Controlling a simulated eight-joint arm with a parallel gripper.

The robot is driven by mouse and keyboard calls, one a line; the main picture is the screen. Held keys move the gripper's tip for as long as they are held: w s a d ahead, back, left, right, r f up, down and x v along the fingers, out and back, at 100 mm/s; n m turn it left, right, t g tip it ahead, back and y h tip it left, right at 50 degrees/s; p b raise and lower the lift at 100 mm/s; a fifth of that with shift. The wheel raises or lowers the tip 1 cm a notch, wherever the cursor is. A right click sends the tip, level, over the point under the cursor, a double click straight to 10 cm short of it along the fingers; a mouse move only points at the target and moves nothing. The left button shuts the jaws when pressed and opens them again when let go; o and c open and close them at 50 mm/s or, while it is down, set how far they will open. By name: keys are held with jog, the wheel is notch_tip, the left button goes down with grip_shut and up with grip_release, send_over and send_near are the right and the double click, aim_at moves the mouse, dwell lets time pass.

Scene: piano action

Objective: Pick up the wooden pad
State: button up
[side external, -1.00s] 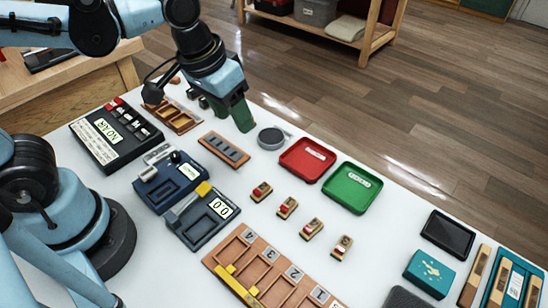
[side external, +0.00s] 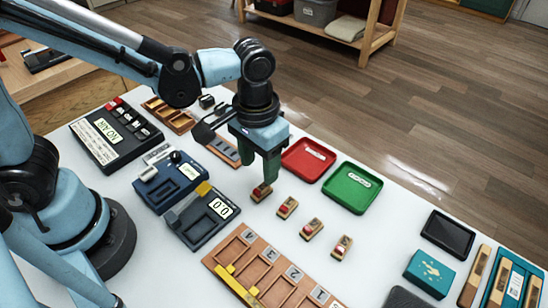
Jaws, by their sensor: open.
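Several small wooden pads with red tops lie in a slanting row on the white table. The farthest wooden pad (side external: 261,193) is directly under my gripper. The other pads are a second one (side external: 287,207), a third (side external: 312,229) and the nearest (side external: 342,246). My gripper (side external: 265,181) points down with its green fingers open at the farthest pad. The fingers partly cover that pad, and I cannot tell whether they touch it.
A red tray (side external: 308,160) and a green tray (side external: 351,187) stand just right of my gripper. A blue device with a display (side external: 203,218) is to its left. A numbered wooden rack (side external: 262,270) lies in front. A black tray (side external: 447,233) is farther right.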

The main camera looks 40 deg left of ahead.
aim_at(263, 187)
jog(key=shift+w+d+f, duration=0.1)
jog(key=shift+f, duration=1.35)
jog(key=shift+d+f, duration=0.1)
jog(key=shift+f, duration=1.35)
jog(key=shift+c, duration=0.3)
grip_shut()
